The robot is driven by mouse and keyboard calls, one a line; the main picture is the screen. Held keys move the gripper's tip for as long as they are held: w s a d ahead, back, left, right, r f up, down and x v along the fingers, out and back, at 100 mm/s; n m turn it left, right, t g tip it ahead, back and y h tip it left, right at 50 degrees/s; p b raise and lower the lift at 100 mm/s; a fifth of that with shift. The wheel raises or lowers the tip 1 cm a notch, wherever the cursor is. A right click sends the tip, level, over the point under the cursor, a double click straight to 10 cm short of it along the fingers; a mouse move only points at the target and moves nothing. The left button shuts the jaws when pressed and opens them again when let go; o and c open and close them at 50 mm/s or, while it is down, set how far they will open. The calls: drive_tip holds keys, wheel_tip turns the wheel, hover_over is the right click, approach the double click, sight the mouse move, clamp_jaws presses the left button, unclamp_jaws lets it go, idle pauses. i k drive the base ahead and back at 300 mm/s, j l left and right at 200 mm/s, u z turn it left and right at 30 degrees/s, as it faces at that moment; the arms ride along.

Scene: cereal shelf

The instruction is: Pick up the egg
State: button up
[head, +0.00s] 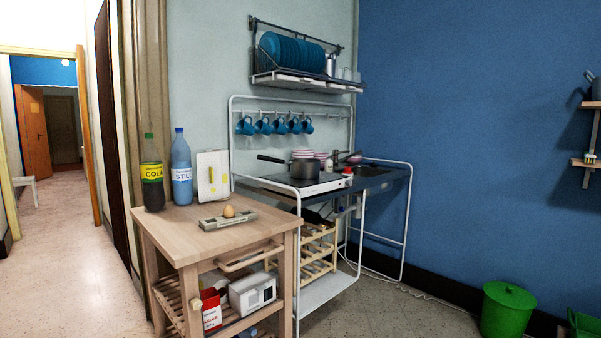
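A small brown egg (229,211) sits on a grey, flat, tray-like holder (227,219). The holder lies on top of a light wooden kitchen cart (187,236), towards its right side. The egg shows clearly and nothing covers it. My gripper is not in view, so I cannot see whether it is open or shut. The cart stands some way off in the left half of the view.
A cola bottle (153,175), a blue bottle (181,168) and a white board (213,177) stand behind the egg. A metal kitchenette (381,180) with a pot (305,168) adjoins the cart. A green bin (507,311) stands at right. Floor at left is open.

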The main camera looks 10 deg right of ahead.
sight(228, 212)
drive_tip(key=i+j, duration=0.1)
drive_tip(key=i, duration=0.45)
drive_tip(key=i+j+z, duration=0.1)
drive_tip(key=i, duration=0.45)
drive_tip(key=i+j, duration=0.15)
drive_tip(key=i, duration=0.4)
drive_tip(key=i+j+z, duration=0.1)
drive_tip(key=i, duration=0.45)
